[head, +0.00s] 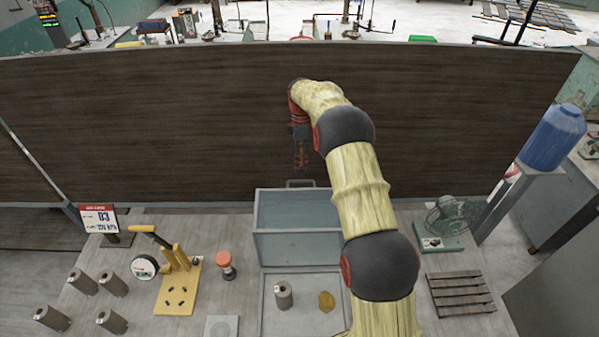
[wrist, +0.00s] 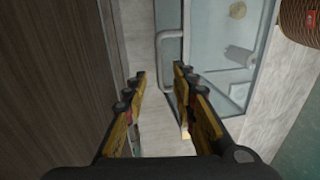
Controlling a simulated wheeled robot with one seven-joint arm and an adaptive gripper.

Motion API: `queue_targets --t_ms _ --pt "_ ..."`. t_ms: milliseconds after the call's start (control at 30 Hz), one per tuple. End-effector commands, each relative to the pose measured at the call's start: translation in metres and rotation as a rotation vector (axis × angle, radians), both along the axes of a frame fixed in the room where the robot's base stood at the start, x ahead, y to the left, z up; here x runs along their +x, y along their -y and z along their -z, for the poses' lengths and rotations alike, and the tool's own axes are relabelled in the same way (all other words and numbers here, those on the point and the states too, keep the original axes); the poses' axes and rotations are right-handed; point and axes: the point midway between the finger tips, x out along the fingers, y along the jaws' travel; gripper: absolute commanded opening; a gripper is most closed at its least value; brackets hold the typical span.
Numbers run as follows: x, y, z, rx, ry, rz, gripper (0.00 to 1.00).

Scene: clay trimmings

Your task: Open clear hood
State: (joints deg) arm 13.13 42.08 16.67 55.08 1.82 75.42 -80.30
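The clear hood (head: 293,212) is a glassy, grey-framed box shape that appears to stand raised behind a pale framed tray (head: 264,312) on the bench. Its bar handle (head: 300,183) is on the far top edge. My gripper (head: 301,163) hangs above and behind that edge. In the wrist view my gripper (wrist: 160,73) is open and empty. The handle (wrist: 166,55) shows just beyond the fingertips, towards the right one; I cannot tell whether they touch. A grey cylinder (head: 283,295) and a tan clay piece (head: 326,301) lie in the tray, uncovered in the head view.
A dark wood panel (head: 160,120) rises close behind the hood and my gripper. A yellow stand with a dial (head: 177,285), a red-topped jar (head: 225,265) and several cylinders (head: 83,282) are left. A green fan (head: 448,222) and a slatted rack (head: 459,292) are right.

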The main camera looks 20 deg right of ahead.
Motion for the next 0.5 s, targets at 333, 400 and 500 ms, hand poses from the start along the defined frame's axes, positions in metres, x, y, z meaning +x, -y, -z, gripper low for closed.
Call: queue_targets --t_ms 333,400,500 --pt "-0.007 -0.003 0.047 -0.001 0.0 0.001 0.27" --pt "-0.008 -0.003 0.052 -0.001 0.0 0.001 0.27" --pt "-0.008 -0.003 0.055 -0.002 0.002 0.001 0.27"
